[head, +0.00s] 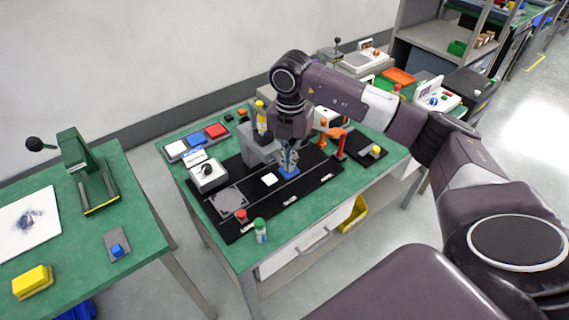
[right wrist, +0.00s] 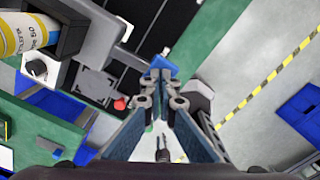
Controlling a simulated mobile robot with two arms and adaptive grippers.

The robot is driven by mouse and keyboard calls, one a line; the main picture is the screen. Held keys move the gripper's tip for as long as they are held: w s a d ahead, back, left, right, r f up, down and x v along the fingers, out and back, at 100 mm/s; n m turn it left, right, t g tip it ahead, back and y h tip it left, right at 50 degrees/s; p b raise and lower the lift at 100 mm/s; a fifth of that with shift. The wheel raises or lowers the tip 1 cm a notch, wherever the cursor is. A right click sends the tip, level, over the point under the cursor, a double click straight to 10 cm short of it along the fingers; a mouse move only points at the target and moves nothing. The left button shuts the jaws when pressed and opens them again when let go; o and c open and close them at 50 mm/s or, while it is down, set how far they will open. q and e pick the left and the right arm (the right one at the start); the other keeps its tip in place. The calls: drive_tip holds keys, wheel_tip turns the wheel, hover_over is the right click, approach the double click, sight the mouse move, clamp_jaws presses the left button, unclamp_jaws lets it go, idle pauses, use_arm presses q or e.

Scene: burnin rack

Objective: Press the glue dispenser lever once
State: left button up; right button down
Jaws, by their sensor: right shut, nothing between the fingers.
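The glue dispenser is a grey stand (head: 262,148) with a yellow bottle (head: 260,116) upright on it, on the black mat of the middle green table. In the right wrist view, the bottle (right wrist: 22,34) is at the upper left. A blue piece (right wrist: 162,66), which looks like the lever, lies just past my right fingertips; it also shows below them in the head view (head: 289,174). My right gripper (head: 289,152) points down beside the stand, shut and empty. It also shows in the right wrist view (right wrist: 160,88). I cannot tell whether it touches the blue piece. My left gripper is out of view.
A white square (head: 269,180), a white box with a black knob (head: 208,176), a red button (head: 241,215) and a green-capped bottle (head: 260,230) stand left and in front. An orange clamp (head: 337,143) stands close on the right. Coloured trays (head: 197,138) are behind.

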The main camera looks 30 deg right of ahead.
drive_tip(key=shift+f, duration=0.1)
drive_tip(key=shift+f, duration=0.35)
drive_tip(key=shift+f+b, duration=0.1)
drive_tip(key=shift+b, duration=0.25)
wheel_tip(320, 180, up, 11)
drive_tip(key=p, duration=0.7)
drive_tip(key=shift+s+p, duration=0.15)
drive_tip(key=shift+p, duration=0.2)
idle(0.5)
idle(0.3)
